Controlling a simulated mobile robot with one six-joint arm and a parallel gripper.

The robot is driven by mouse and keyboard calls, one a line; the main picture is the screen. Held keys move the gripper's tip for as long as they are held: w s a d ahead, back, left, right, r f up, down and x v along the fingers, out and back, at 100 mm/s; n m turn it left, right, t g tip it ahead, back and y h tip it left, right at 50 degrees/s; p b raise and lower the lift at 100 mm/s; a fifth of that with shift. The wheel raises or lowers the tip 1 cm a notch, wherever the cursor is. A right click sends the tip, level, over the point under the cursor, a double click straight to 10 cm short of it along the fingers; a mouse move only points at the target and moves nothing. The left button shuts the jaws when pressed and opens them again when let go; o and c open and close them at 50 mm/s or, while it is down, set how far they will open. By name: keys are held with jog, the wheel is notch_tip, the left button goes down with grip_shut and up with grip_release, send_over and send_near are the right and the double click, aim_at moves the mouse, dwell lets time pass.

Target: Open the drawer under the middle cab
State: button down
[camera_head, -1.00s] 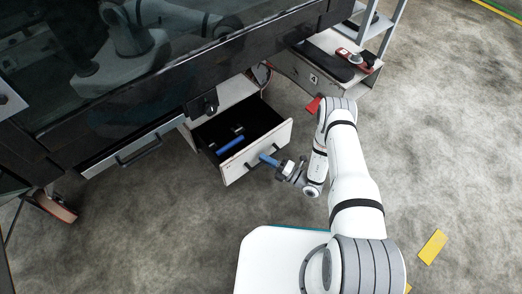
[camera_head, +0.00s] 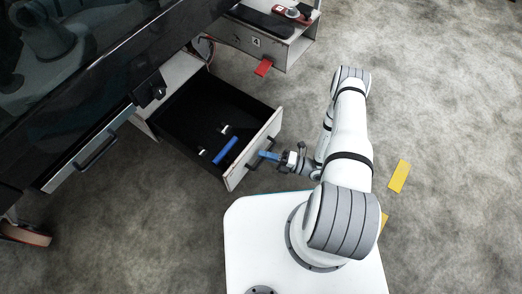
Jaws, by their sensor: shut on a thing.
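The drawer (camera_head: 253,151) with a pale front stands well out from its cabinet at the picture's centre left. Its dark inside shows a blue cylinder (camera_head: 226,151) and small light pieces. A dark bar handle (camera_head: 254,163) is on the outer face of the drawer front. My gripper (camera_head: 266,156), with blue fingers, reaches the handle from the right and is shut on it. The fingertips partly cover the handle. The cab (camera_head: 75,70) is a dark glossy body above and left of the drawer.
Another closed drawer with a handle (camera_head: 95,150) lies to the left. A cabinet marked 4 (camera_head: 257,42) with a red tab (camera_head: 263,67) stands at the top, bearing a dark pad and a red device. Yellow floor marks (camera_head: 399,176) lie right. Grey floor on the right is clear.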

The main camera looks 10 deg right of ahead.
jog(key=shift+s+d, duration=0.85)
jog(key=shift+d, duration=0.1)
jog(key=c, duration=1.7)
grip_release()
jog(key=shift+c, duration=0.2)
jog(key=shift+d+f, duration=0.1)
